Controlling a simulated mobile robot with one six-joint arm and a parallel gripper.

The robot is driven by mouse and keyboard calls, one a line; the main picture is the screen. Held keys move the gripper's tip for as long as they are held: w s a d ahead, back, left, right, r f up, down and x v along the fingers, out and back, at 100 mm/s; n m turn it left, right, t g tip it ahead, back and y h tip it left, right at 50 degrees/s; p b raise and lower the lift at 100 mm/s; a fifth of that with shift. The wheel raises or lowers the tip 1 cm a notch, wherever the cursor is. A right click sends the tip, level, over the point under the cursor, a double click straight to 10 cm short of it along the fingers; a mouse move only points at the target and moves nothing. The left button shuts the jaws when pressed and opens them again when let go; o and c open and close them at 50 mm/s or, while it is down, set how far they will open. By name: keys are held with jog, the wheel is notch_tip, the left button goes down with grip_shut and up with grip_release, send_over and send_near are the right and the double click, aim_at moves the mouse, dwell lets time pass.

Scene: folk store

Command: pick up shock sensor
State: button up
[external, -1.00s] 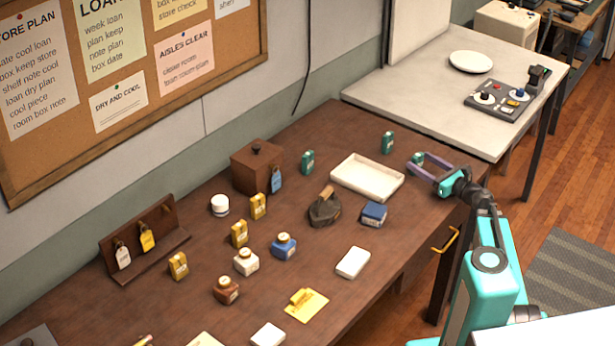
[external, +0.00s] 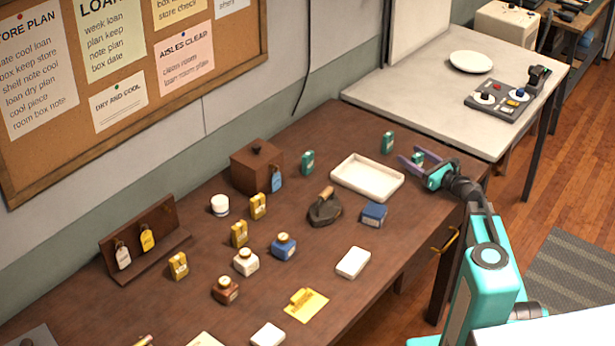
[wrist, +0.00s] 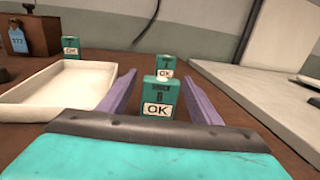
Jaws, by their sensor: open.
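Three small teal boxes with white OK labels stand upright on the brown table. In the wrist view my gripper (wrist: 160,82) shows gaps between the fingers and the box. A second teal box (wrist: 166,66) stands directly behind, partly hidden, and a third (wrist: 70,47) is farther left, beyond the tray.
A white tray (external: 347,188) lies close to the left of my gripper. A pale table (external: 420,110) rises at the right and back. A blue box (external: 374,214), a dark iron-like object (external: 324,209) and a brown box (external: 251,168) stand farther left.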

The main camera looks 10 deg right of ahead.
jog(key=shift+x, duration=1.1)
jog(key=c, duration=1.2)
jog(key=shift+r, duration=0.2)
jog(key=shift+r, duration=4.85)
